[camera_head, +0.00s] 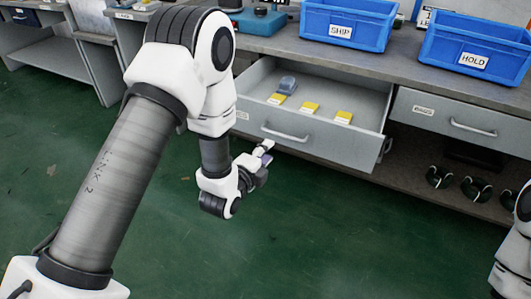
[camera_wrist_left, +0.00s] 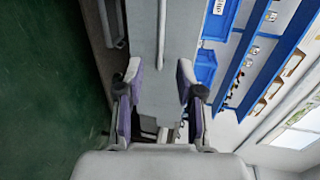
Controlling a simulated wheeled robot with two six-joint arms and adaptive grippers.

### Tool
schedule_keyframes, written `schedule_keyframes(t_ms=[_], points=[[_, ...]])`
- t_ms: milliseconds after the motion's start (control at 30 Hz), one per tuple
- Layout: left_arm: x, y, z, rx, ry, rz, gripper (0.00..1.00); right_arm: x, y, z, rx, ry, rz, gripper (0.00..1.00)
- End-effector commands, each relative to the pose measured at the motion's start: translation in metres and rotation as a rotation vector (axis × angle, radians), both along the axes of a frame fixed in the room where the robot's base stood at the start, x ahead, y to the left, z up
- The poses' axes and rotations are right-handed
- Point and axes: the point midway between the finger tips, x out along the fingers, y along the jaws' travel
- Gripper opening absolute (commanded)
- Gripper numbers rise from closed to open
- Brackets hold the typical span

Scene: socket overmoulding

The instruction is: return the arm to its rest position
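My left arm (camera_head: 120,180) comes in from the lower left, rises to its elbow and bends down in front of the open drawer. Its gripper (camera_head: 262,152) hangs above the green floor, in front of the drawer in the picture and apart from it. In the left wrist view the two purple-padded fingers of the gripper (camera_wrist_left: 158,75) stand wide apart, with nothing held between them. Part of my right arm (camera_head: 513,245) shows at the right edge; its gripper is out of view.
The open drawer (camera_head: 235,130) holds several yellow-marked spots and a grey-blue part (camera_head: 287,84). Blue bins labelled SHIP (camera_head: 347,22) and HOLD (camera_head: 480,42) stand on the bench. Dark coiled items (camera_head: 477,188) lie on the lower shelf. The green floor (camera_head: 300,240) is clear.

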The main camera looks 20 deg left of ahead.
Motion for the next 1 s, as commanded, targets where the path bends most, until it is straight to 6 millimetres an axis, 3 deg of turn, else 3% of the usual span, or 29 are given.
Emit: schedule_keyframes(t_ms=[333, 467, 567, 700, 800, 900, 1000], points=[[0.000, 0.000, -0.002, 0.000, 0.003, 0.000, 0.37, 0.000, 0.000, 0.000, 0.000, 0.000, 0.000, 0.40], [-0.013, 0.000, -0.036, -0.001, 0.069, 0.000, 0.37, 0.000, 0.000, 0.000, 0.000, 0.000, 0.000, 0.40], [-0.049, 0.001, -0.094, -0.005, 0.216, 0.007, 0.37, 0.000, 0.000, 0.000, 0.000, 0.000, 0.000, 0.40], [-0.135, 0.004, -0.184, -0.222, 0.584, 0.144, 0.37, 0.000, 0.000, 0.000, 0.000, 0.000, 0.000, 0.40], [-0.205, 0.006, -0.227, -0.451, 0.842, 0.369, 0.37, 0.000, 0.000, 0.000, 0.000, 0.000, 0.000, 0.40], [-0.261, 0.007, -0.245, -0.657, 1.014, 0.647, 0.37, 0.000, 0.000, 0.000, 0.000, 0.000, 0.000, 0.40], [-0.296, 0.008, -0.249, -0.812, 1.093, 0.909, 0.37, 0.000, 0.000, 0.000, 0.000, 0.000, 0.000, 0.40]])
